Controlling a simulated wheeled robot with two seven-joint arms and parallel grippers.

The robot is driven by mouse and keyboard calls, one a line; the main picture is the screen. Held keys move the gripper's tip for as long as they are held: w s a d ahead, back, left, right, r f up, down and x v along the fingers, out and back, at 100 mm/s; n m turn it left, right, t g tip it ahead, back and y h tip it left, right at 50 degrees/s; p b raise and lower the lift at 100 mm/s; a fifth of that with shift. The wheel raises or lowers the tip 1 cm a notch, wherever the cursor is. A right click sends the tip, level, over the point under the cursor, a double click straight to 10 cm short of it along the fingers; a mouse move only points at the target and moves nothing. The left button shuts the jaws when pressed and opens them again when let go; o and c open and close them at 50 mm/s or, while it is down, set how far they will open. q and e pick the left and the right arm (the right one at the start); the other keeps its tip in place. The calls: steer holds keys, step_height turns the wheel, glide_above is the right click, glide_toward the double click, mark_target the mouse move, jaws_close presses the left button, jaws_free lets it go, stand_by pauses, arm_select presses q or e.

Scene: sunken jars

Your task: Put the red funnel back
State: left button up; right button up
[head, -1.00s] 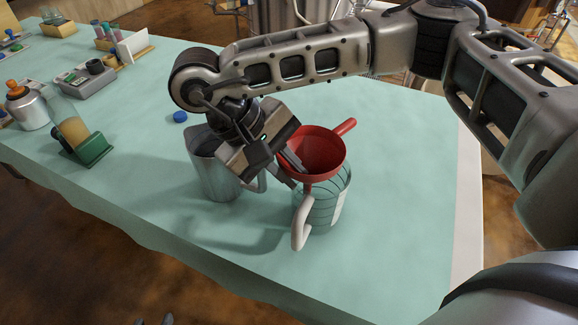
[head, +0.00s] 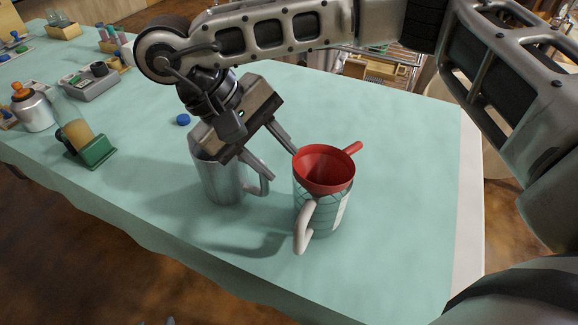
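The red funnel (head: 324,170) sits in the mouth of a patterned jug (head: 322,212) with a pale handle. The funnel's red handle points to the upper right. My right gripper (head: 283,163) is just left of the funnel, above the table. Its two fingers are spread apart with nothing between them. One fingertip is close to the funnel's left rim; I cannot tell whether it touches.
A grey metal jug (head: 222,182) stands left of the patterned jug, partly under my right gripper. A blue cap (head: 183,119) lies behind it. A green stand (head: 92,152) and a metal bottle (head: 32,108) are at left. The table's right side is clear.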

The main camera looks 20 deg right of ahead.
steer(key=v, duration=0.7)
